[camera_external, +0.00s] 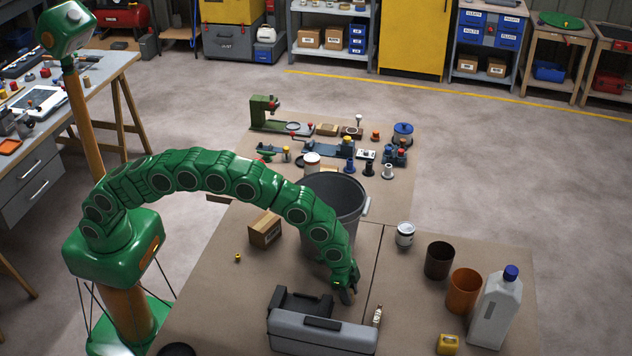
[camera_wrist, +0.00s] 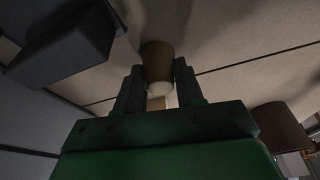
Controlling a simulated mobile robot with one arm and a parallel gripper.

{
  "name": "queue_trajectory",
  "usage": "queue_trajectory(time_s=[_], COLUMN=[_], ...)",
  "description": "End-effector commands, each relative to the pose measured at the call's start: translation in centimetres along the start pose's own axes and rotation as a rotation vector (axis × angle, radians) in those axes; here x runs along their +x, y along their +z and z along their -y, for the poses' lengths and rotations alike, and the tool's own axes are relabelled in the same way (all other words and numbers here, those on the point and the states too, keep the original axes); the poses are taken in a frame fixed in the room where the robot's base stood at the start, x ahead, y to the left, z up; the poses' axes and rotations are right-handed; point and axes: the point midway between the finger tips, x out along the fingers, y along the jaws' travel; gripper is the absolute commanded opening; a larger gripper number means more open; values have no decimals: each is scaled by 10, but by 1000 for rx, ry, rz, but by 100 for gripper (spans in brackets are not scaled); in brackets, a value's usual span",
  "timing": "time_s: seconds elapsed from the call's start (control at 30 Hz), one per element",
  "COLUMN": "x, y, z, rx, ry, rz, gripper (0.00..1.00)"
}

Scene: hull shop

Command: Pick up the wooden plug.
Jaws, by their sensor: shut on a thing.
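My gripper (camera_external: 347,294) points down over the brown bench, just right of and behind the grey toolbox. In the wrist view my gripper (camera_wrist: 159,72) has its two dark fingers on either side of a brown, round, tapered piece with a paler near end, the wooden plug (camera_wrist: 158,63). The fingers are shut on it. A shadow lies close by the plug on the bench surface; I cannot tell whether it touches the bench. In the external view the plug is hidden or too small to make out at the fingertips.
The grey toolbox (camera_external: 318,334) stands close in front, a dark bucket (camera_external: 345,200) behind. A small pale bottle (camera_external: 378,316) is near my gripper's right. Further right are a dark cup (camera_external: 439,260), an orange cup (camera_external: 463,290) and a jug (camera_external: 495,310). Bench left of the toolbox is mostly clear.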

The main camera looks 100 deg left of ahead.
Motion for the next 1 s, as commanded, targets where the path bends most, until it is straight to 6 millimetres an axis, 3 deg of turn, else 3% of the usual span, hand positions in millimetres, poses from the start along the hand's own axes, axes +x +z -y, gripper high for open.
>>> queue_trajectory(time_s=[0.23,0.47,0.67,1.0], x=[-5,-32,-46,-88], y=[-2,-10,0,18], z=[0,0,-3,-9], rx=[0,1,0,1], ry=[0,-1,1,0], rz=[0,-4,3,1], gripper=[8,8,8,8])
